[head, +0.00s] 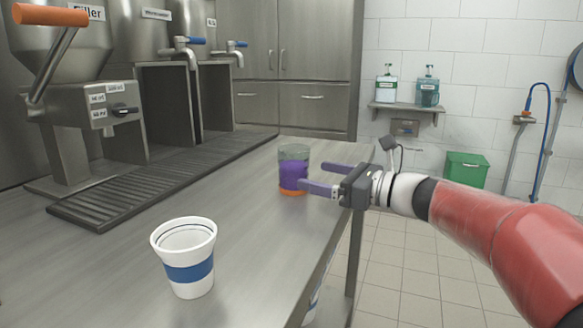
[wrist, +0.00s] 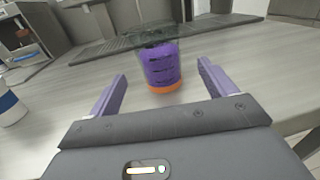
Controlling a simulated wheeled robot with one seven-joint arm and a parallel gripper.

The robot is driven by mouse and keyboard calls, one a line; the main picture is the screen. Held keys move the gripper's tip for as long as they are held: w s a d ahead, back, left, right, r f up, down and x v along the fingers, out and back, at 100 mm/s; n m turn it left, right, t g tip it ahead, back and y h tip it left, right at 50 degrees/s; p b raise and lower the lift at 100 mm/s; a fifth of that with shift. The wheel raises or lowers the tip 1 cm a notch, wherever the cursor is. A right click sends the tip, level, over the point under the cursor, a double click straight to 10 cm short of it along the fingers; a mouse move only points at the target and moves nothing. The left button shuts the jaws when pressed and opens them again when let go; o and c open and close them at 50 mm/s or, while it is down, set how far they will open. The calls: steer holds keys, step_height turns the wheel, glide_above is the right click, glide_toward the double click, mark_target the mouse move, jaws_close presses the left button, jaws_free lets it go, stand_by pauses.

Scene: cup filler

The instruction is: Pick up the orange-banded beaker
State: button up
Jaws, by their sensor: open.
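The orange-banded beaker (head: 294,168) stands upright on the steel counter (head: 150,262). It has a clear upper part, a purple body and an orange band at its base. My gripper (head: 316,177) reaches in from the right in the head view, open and empty, with its purple fingers at the beaker's height. In the wrist view, the beaker (wrist: 162,68) stands ahead of the open fingers (wrist: 164,82), roughly midway between their lines. A gap shows between the beaker and the gripper's palm.
A white cup with a blue band (head: 187,258) stands at the counter's front; its edge shows in the wrist view (wrist: 10,105). A drip grate (head: 165,180) and the filler machine (head: 80,120) line the back left. The counter around the beaker is clear.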

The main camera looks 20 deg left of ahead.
mark_target(288, 168)
steer(key=x, duration=0.8)
steer(key=shift+a+p, duration=0.2)
steer(key=shift+p, duration=0.15)
steer(key=c, duration=1.2)
